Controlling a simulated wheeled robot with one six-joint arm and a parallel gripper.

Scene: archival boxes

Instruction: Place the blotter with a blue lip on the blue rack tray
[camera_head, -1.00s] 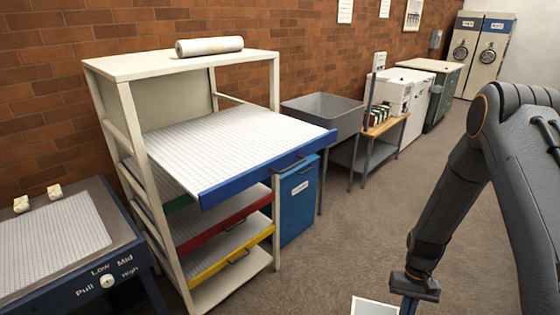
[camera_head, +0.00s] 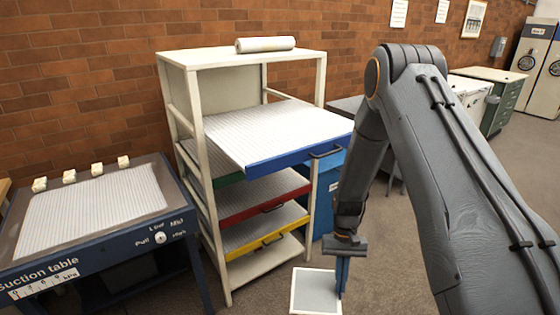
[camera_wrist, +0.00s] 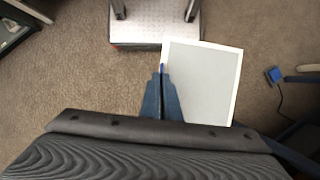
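The blotter is a grey sheet with a white border (camera_head: 316,291), held low above the floor in the head view. It also shows in the wrist view (camera_wrist: 203,85), with a small bit of blue lip at its left edge. My gripper (camera_head: 342,284) is shut on that edge; the fingers (camera_wrist: 161,78) hide most of the lip. The blue rack tray (camera_head: 285,132) is pulled out from the white rack. Its gridded top is bare and its blue front has a dark handle. The blotter is below and in front of this tray.
Green, red (camera_head: 265,198) and yellow (camera_head: 265,236) trays sit lower in the rack (camera_head: 212,220). A white roll (camera_head: 265,45) lies on the rack top. A suction table (camera_head: 95,215) with several small white blocks stands at left. Carpet lies in front.

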